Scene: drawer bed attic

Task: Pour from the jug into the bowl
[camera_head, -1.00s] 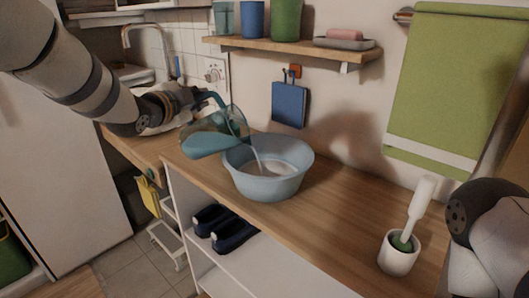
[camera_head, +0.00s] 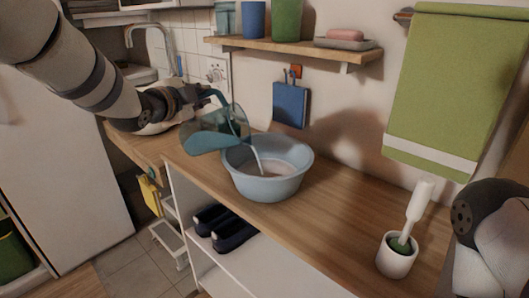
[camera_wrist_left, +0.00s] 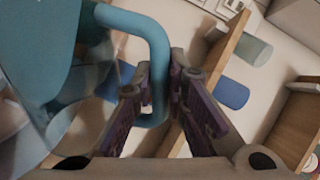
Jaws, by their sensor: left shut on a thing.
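A teal see-through jug (camera_head: 216,131) is tilted on its side over the left rim of the light blue bowl (camera_head: 275,186). A pale stream runs from the jug down into the bowl, where some liquid shows. The bowl stands upright on the wooden counter. My left gripper (camera_head: 203,98) is shut on the jug's teal handle and holds the jug above the counter. In the left wrist view the handle (camera_wrist_left: 156,60) passes between the two fingers (camera_wrist_left: 160,105). My right gripper is not in view; only part of my right arm shows at the right edge.
A white brush holder (camera_head: 396,258) with a brush stands on the wooden counter (camera_head: 335,205) to the right. A shelf (camera_head: 300,48) with cups and a soap dish hangs above. A green towel (camera_head: 450,85) hangs at right. The counter between bowl and brush is clear.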

